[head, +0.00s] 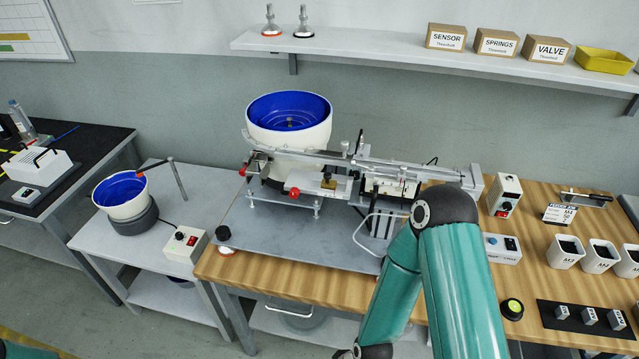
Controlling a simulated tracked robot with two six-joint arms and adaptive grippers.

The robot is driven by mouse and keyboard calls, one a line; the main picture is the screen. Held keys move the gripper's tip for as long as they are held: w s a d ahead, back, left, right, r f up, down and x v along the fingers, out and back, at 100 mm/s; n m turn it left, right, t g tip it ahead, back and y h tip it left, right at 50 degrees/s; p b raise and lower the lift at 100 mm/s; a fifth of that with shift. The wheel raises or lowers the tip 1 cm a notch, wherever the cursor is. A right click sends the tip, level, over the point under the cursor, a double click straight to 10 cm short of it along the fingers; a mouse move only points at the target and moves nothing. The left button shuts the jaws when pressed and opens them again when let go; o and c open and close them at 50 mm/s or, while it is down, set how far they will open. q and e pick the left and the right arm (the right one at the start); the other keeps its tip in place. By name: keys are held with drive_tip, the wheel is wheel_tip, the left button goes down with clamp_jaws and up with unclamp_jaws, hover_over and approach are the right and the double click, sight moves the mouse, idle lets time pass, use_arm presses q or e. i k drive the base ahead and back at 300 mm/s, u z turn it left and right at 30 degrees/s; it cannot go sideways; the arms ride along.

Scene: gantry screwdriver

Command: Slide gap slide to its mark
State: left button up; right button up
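A feeder with a white bowl, blue inside (289,110), stands on a grey plate on the wooden bench. A metal rail (390,166) runs from the bowl to the right. Below the rail sits a light slide-like block (303,181) with a red knob (294,193) and a small yellow-gold piece (328,185) beside it. I cannot tell for sure which part is the gap slide, and no mark on it is readable. My teal arm is bent in front of the bench and hides the rail's lower right area. Neither gripper shows.
A smaller blue-lined bowl (121,193) and a control box (185,243) stand on the left table. White cups (566,251), a control box (503,194) and a black tray (570,322) are at the right. The grey plate's front (290,243) is mostly clear.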

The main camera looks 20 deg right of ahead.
sight(326, 182)
drive_tip(key=u, duration=0.2)
drive_tip(key=k, duration=0.85)
drive_tip(key=z, duration=0.35)
drive_tip(key=i, duration=0.5)
drive_tip(key=u, duration=0.15)
